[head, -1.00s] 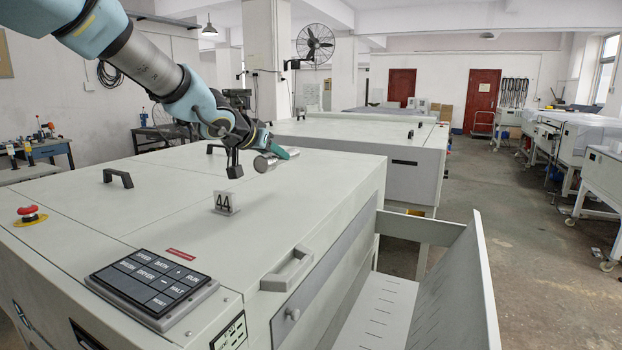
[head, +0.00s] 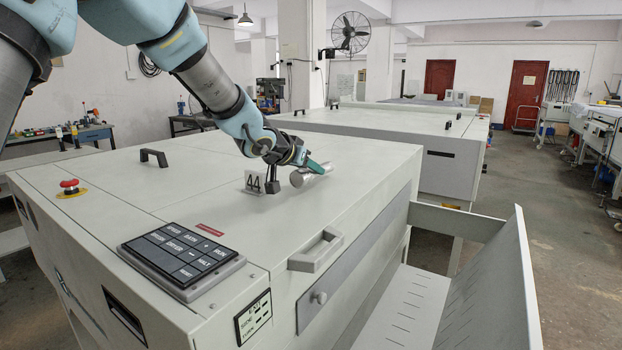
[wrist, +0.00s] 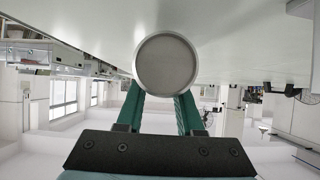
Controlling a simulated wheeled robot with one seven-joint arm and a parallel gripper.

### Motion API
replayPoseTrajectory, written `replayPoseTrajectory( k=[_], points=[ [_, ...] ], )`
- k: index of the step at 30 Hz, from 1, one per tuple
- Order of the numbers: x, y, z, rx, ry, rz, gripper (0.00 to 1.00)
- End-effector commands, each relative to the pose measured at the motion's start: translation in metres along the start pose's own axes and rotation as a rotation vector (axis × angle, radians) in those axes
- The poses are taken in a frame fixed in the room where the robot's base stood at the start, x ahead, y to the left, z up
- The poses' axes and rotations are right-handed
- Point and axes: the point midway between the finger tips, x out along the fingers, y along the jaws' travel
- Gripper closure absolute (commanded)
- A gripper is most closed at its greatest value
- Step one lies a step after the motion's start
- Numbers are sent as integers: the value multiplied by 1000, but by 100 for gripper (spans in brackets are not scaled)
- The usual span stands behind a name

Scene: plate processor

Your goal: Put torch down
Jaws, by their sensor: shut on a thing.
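The torch (head: 301,178) is a silver metal cylinder. My gripper (head: 317,167) has green fingers shut around the torch's body. In the wrist view the torch's round grey end (wrist: 165,62) faces the camera, between and beyond the green fingers (wrist: 163,98). The torch is at or very close to the processor's top; I cannot tell if it touches. Its far end is hidden in the wrist view.
The processor's top has a black handle (head: 153,157), a red emergency button (head: 70,187) and a keypad (head: 180,252). The top in front of the torch is clear. A second white machine (head: 390,150) stands behind. An open tray (head: 490,285) is at the right front.

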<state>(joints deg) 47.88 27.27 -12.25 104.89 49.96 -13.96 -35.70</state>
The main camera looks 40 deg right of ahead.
Motion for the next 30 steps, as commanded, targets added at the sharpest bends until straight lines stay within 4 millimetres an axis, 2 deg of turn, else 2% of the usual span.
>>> replayPoseTrajectory(
  k=[3, 15, 16, 23, 30],
  points=[
    [6, 1, 9, 0, 2, 0, 100],
    [8, 0, 13, 1, 2, -1, 100],
    [7, 0, 12, 1, 1, -1, 61],
    [7, 0, 12, 1, 1, -1, 35],
    [7, 0, 12, 1, 2, -1, 34]
  ],
)
